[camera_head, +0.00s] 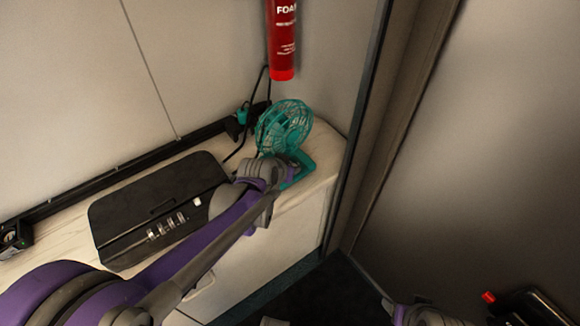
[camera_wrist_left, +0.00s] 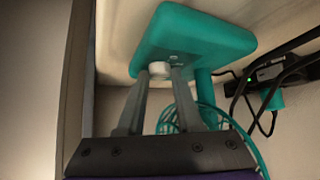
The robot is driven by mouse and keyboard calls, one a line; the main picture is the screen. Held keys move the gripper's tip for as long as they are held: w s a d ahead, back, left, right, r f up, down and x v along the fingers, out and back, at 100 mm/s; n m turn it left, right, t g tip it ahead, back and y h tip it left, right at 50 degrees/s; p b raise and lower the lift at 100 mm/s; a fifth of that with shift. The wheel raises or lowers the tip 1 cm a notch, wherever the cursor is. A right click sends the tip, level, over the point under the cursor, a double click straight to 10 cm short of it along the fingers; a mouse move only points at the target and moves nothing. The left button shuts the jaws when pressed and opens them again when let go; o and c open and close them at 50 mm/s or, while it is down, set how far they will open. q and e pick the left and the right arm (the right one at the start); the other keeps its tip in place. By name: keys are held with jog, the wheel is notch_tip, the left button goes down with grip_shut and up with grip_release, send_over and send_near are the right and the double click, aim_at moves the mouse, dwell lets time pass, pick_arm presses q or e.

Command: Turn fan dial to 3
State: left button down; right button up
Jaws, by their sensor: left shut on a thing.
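The teal fan (camera_head: 284,127) stands at the far right end of the counter, with its round cage upright on a flat base (camera_head: 303,168). In the left wrist view the teal base (camera_wrist_left: 200,40) fills the upper middle, and a small white dial (camera_wrist_left: 159,69) sits on its face. My left gripper (camera_wrist_left: 160,75) is shut on the dial, with a fingertip on each side of it. In the head view my left gripper (camera_head: 275,172) is at the front of the fan base, and the dial is hidden there. The dial's markings are not readable.
A black panel with several switches (camera_head: 155,207) lies on the counter (camera_head: 290,202), left of the fan. Dark cables and a plug (camera_head: 242,115) are behind the fan. A red extinguisher (camera_head: 281,40) hangs above. A door frame (camera_head: 385,130) stands to the right.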

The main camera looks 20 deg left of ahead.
pick_arm(q)
jog(key=c, duration=0.6)
grip_release()
jog(key=shift+o, duration=0.2)
jog(key=p+v, duration=0.2)
jog(key=v, duration=0.8)
jog(key=shift+s+r+p, duration=0.25)
jog(key=shift+r+p, duration=0.05)
jog(key=shift+p, duration=0.1)
